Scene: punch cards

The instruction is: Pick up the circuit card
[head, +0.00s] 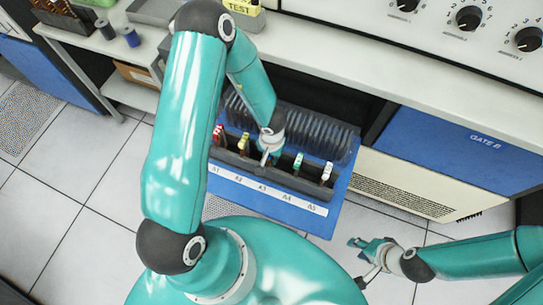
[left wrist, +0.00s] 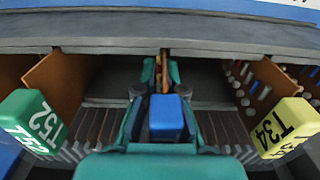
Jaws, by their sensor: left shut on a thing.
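My left gripper (head: 266,157) reaches down into the card rack (head: 268,181) at about the A3 label. In the left wrist view its fingers (left wrist: 161,78) are shut on a circuit card with a blue handle (left wrist: 167,118); the brown board shows edge-on between them. In the head view the arm hides this card. A card with a green T52 handle (left wrist: 32,120) stands to its left and one with a yellow T34 handle (left wrist: 284,128) to its right. My right gripper (head: 364,260) is open and empty over the floor.
The rack sits on a blue drawer labelled A1 to A5 (head: 270,191). Other cards include a red (head: 217,134) and a white-handled one (head: 327,171). The bench (head: 330,60) and a blue GATE B panel (head: 450,140) lie behind. The tiled floor at left is open.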

